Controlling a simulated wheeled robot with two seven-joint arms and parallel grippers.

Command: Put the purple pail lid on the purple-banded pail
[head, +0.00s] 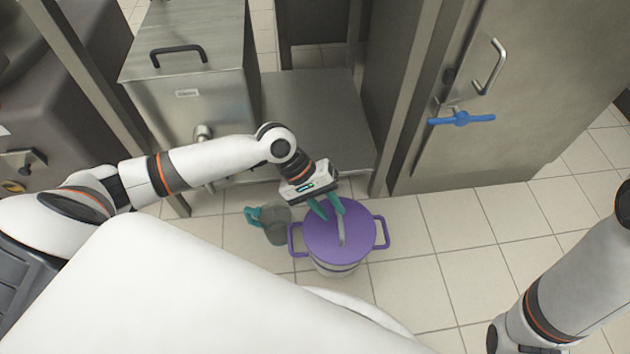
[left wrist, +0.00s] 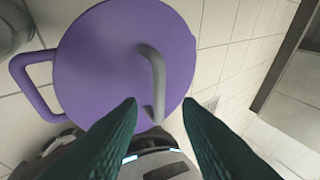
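The purple pail lid (head: 325,240) is a flat disc with an upright grey bar handle (left wrist: 157,75). It lies over the top of the purple-banded pail (head: 335,268), which stands on the floor with a purple loop handle on each side. The lid looks level and centred; its seating at the rim is hard to tell. My left gripper (head: 326,207) is just above the lid, by the far end of its handle. In the left wrist view its teal fingers (left wrist: 160,106) are spread, with the handle's near end between the tips and no visible grip. My right gripper is out of view.
A clear jug (head: 275,230) with a teal handle stands close to the pail's left. Behind are a steel box dispenser (head: 190,90) on a low shelf (head: 320,120) and a steel cabinet (head: 490,155) with a blue lever (head: 461,119). Tiled floor is free to the right.

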